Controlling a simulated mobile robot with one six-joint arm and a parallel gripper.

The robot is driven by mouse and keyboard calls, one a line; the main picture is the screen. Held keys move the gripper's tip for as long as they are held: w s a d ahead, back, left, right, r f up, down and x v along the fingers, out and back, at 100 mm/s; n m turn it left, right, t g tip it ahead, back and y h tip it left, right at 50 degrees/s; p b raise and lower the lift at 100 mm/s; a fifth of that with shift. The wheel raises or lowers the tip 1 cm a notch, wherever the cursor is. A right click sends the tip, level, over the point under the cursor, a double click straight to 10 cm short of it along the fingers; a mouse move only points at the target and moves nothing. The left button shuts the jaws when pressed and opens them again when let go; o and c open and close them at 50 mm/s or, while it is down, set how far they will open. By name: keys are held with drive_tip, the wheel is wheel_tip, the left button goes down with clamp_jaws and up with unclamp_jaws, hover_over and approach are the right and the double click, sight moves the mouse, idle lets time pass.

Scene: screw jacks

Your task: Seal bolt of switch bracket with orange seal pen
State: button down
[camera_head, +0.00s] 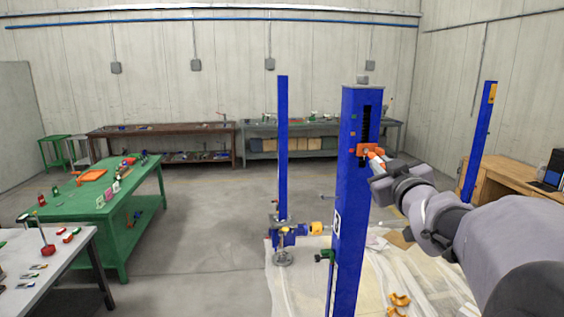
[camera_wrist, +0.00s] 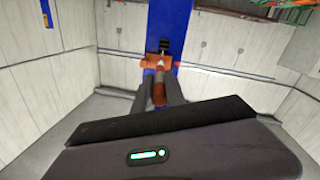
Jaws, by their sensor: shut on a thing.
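The orange switch bracket (camera_head: 364,149) is fixed on the front face of the blue column (camera_head: 352,200), just below its dark slot. In the wrist view the bracket (camera_wrist: 158,62) lies straight ahead. My gripper (camera_head: 374,160) is close in front of the bracket. It is shut on the seal pen (camera_wrist: 159,90), which shows as a brown-orange stick between the two dark fingers and points at the bracket. The pen tip is at or very near the bracket. I cannot tell whether it touches. The bolt is too small or hidden to make out.
A second blue column (camera_head: 282,150) stands behind to the left, a third (camera_head: 478,142) to the right. A green table (camera_head: 125,205) and a grey table (camera_head: 75,250) with small parts are at left. A wooden desk (camera_head: 507,180) is at right. Plastic sheeting (camera_head: 300,290) covers the floor around the columns.

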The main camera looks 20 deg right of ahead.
idle(0.4)
drive_tip(key=shift+x, duration=0.75)
idle(0.9)
drive_tip(key=shift+a, duration=0.1)
drive_tip(key=v, duration=0.7)
drive_tip(key=shift+w, duration=0.1)
idle(0.4)
